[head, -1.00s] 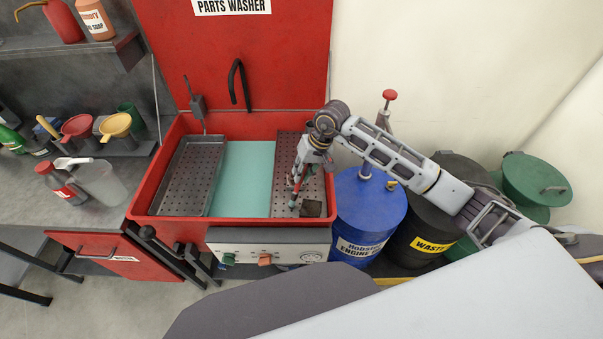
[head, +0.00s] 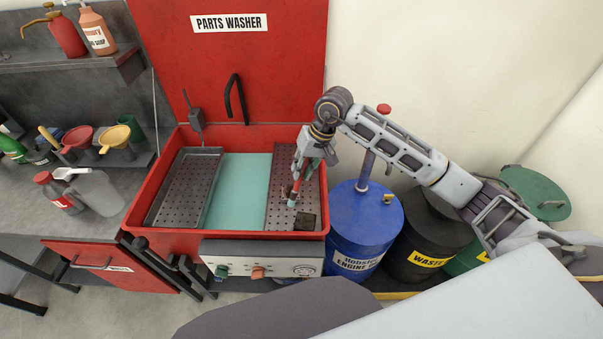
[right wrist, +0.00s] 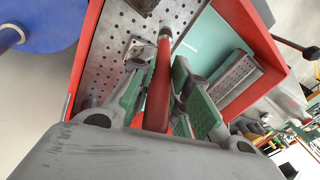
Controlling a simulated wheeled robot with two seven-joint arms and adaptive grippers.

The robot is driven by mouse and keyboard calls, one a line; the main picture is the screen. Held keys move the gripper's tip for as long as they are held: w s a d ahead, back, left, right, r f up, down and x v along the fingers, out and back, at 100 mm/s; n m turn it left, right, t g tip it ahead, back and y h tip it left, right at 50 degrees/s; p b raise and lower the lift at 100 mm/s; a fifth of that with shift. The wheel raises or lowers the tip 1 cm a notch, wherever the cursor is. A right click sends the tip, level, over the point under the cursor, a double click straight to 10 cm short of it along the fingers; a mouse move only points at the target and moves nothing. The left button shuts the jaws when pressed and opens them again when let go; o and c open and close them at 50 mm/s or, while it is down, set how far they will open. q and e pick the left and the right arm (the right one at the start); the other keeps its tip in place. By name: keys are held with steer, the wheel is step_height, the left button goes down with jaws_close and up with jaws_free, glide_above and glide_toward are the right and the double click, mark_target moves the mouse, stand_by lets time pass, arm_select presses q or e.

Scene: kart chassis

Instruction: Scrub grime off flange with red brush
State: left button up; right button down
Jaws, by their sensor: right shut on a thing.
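My right gripper (head: 300,170) hangs over the right perforated shelf of the red parts washer (head: 329,200). It is shut on the red brush (right wrist: 158,90), whose handle lies between the green-padded fingers in the right wrist view. The brush's pale end (head: 291,204) points down toward the shelf; I cannot tell if it touches anything. A dark square piece (head: 305,221) lies at the shelf's front right, just right of the brush end. A worn metal piece (right wrist: 138,50) shows beside the brush in the right wrist view. I cannot tell which is the flange. My left gripper is out of view.
A perforated tray (head: 160,205) fills the washer's left side, with a bare teal floor (head: 238,190) between. The raised red lid (head: 225,70) stands behind. A blue drum (head: 365,225) and a black waste drum (head: 425,235) stand close on the right.

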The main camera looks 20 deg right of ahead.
step_height(320, 180, up, 2)
steer(key=shift+r, duration=0.2)
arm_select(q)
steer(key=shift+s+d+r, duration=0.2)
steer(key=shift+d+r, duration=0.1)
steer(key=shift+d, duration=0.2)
arm_select(e)
steer(key=shift+r, duration=0.15)
arm_select(q)
steer(key=shift+p, duration=0.3)
